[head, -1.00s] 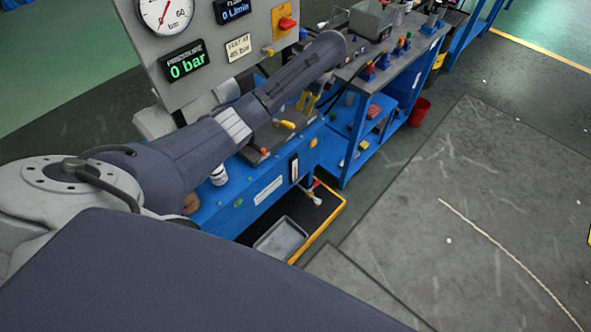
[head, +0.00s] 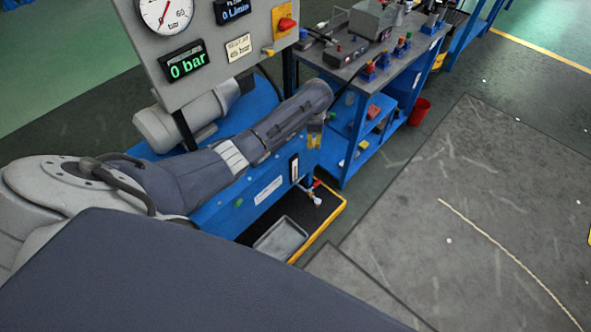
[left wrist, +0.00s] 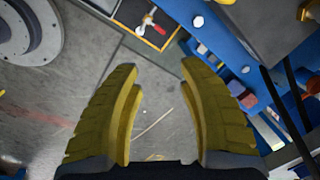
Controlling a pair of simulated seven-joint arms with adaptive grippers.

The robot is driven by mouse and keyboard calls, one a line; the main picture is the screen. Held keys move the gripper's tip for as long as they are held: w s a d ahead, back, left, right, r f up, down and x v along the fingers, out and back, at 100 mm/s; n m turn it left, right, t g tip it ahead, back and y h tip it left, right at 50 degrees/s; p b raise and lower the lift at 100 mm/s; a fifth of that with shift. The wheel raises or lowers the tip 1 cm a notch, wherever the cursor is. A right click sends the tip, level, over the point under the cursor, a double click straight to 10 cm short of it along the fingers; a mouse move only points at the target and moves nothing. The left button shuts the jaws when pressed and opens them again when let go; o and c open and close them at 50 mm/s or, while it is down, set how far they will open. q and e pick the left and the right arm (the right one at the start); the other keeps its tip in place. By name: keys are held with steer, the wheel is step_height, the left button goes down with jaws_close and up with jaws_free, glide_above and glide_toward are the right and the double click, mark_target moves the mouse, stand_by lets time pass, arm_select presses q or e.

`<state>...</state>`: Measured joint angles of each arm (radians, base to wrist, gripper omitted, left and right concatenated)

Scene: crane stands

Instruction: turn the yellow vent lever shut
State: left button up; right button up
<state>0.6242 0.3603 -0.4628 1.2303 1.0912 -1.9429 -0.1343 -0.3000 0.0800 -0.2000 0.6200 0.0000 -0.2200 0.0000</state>
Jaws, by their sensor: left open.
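A small yellow part (left wrist: 306,10) at the top right edge of the left wrist view may be the lever, but I cannot tell. My right gripper is not in view.
A gauge panel (head: 208,62) stands over the blue stand. A red-handled valve (head: 317,190) sticks out above a yellow-edged tray (head: 322,238). A blue workbench (head: 345,155) with several tools stands to the right.

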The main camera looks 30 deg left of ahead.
arm_select(q)
steer(key=s+f+n+g, duration=0.1)
steer(key=s+f, duration=1.2)
steer(key=f, duration=0.4)
steer(key=shift+s+d+f+n+g, duration=0.15)
steer(key=shift+s+d+n+g, duration=0.15)
steer(key=shift+n+g, duration=0.1)
steer(key=shift+c, duration=0.4)
